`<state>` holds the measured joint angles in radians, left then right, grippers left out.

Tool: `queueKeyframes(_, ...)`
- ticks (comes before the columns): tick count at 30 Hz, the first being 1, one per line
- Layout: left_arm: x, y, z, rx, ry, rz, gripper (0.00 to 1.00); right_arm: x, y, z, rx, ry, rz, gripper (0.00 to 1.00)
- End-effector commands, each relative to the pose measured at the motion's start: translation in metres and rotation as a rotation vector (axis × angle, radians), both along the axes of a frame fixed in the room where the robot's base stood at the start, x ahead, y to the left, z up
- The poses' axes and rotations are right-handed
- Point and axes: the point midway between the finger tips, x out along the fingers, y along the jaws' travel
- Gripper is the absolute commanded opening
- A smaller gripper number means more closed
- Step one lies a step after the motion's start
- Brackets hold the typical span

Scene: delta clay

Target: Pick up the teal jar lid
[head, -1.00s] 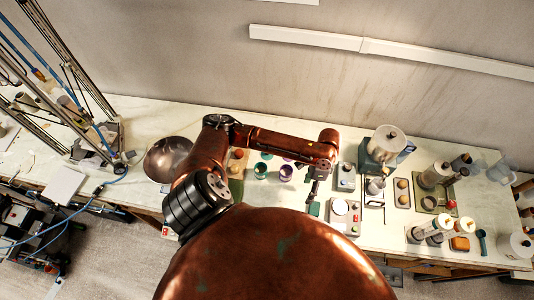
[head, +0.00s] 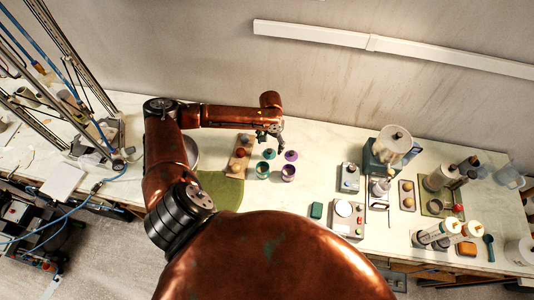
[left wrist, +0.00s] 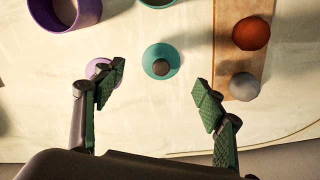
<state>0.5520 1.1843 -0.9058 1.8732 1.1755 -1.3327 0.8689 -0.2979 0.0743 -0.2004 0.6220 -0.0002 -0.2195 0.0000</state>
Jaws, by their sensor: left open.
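The teal jar lid (head: 269,153) lies on the pale worktop just behind the teal jar (head: 263,169). In the left wrist view the teal jar lid (left wrist: 152,54) is a round teal disc with a dark knob. My left gripper (head: 276,137) is open and empty above the lid. In the left wrist view the lid shows between the spread green fingers (left wrist: 159,76), apart from both. A purple lid (head: 291,155) lies to the right, partly hidden by a finger in the wrist view. My right gripper is not in view.
A purple jar (head: 288,173) stands beside the teal jar. A wooden board (head: 234,172) with several small balls lies left of them, near a green mat (head: 219,190). The worktop toward the wall is clear. Several devices stand at the right.

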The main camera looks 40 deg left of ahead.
Motion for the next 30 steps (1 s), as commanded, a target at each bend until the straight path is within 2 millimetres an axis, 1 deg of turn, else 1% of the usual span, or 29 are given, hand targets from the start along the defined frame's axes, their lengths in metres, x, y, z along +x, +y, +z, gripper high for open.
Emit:
queueKeyframes(4,-0.001,0.002,-0.015,0.001,0.002,0.002,0.65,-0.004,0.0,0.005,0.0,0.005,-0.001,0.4)
queueKeyframes(7,0.0,0.003,-0.031,0.001,0.002,0.001,0.65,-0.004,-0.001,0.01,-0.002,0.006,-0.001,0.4)
queueKeyframes(9,0.0,0.003,-0.041,0.001,0.002,0.0,0.65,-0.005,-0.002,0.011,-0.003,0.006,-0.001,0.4)
queueKeyframes(12,0.0,0.003,-0.051,0.001,0.002,-0.001,0.65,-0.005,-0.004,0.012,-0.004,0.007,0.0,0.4)
queueKeyframes(15,0.0,0.004,-0.055,0.002,0.0,-0.001,0.65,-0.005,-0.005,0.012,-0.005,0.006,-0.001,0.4)
queueKeyframes(20,0.0,0.003,-0.055,0.002,0.0,-0.001,0.65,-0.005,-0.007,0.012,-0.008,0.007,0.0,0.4)
queueKeyframes(23,0.0,0.003,-0.055,0.002,0.001,-0.002,0.59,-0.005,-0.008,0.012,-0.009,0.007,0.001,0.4)
queueKeyframes(30,0.0,0.003,-0.055,0.002,0.001,-0.002,0.43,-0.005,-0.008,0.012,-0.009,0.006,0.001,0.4)
